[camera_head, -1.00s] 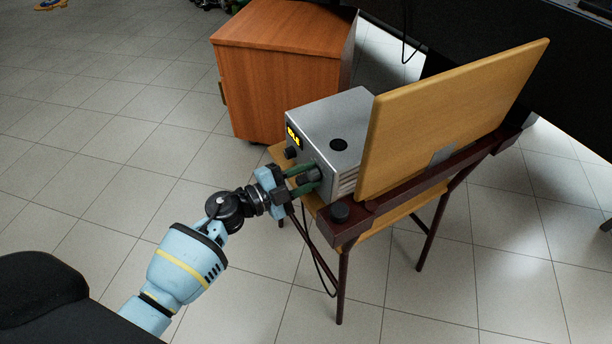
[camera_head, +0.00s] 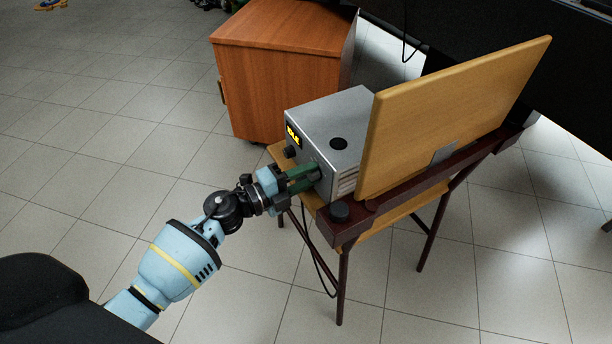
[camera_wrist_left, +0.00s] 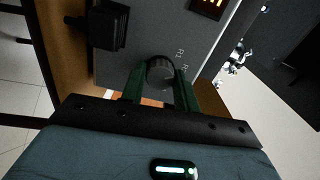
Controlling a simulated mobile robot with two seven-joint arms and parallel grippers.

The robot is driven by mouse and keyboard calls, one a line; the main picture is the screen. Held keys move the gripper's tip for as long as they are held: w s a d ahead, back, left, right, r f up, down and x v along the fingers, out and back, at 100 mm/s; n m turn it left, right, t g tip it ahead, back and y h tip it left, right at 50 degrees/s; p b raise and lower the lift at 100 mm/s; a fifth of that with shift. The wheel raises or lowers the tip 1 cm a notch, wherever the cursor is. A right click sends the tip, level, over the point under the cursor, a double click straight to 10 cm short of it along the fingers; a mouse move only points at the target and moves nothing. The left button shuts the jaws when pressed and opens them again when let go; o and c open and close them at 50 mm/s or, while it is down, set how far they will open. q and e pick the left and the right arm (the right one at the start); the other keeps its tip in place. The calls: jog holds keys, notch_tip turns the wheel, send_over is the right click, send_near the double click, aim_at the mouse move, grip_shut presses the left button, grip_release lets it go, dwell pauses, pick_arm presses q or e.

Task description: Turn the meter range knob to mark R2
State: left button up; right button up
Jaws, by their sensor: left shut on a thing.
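The meter is a grey metal box (camera_head: 325,125) with a lit yellow display, standing on a small wooden table. In the left wrist view its front panel (camera_wrist_left: 135,65) fills the upper middle. The round dark range knob (camera_wrist_left: 160,72) sits between the two green fingers, with the mark R1 and a second, partly readable R mark beside it. My left gripper (camera_head: 304,178) is shut on this knob at the panel; its fingers (camera_wrist_left: 160,88) flank it on both sides. Which mark the knob points to cannot be told. The fingers hide the knob in the head view.
A second black control (camera_head: 291,152) sits below the display; it also shows as a black block in the wrist view (camera_wrist_left: 108,25). A wooden board (camera_head: 455,115) stands right of the meter. An orange-brown cabinet (camera_head: 275,80) is behind.

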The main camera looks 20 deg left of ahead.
pick_arm(q)
jog(key=shift+m, duration=0.9)
pick_arm(e)
jog(key=shift+w+f, duration=0.15)
jog(key=shift+w, duration=0.4)
pick_arm(q)
jog(key=o, duration=1)
jog(key=shift+a, duration=0.1)
jog(key=shift+c, duration=0.2)
jog(key=shift+s, duration=0.2)
jog(key=v, duration=0.7)
jog(key=shift+a+p, duration=0.2)
jog(key=shift+p, duration=0.25)
pick_arm(e)
jog(key=shift+w+r, duration=0.1)
jog(key=shift+r, duration=0.6)
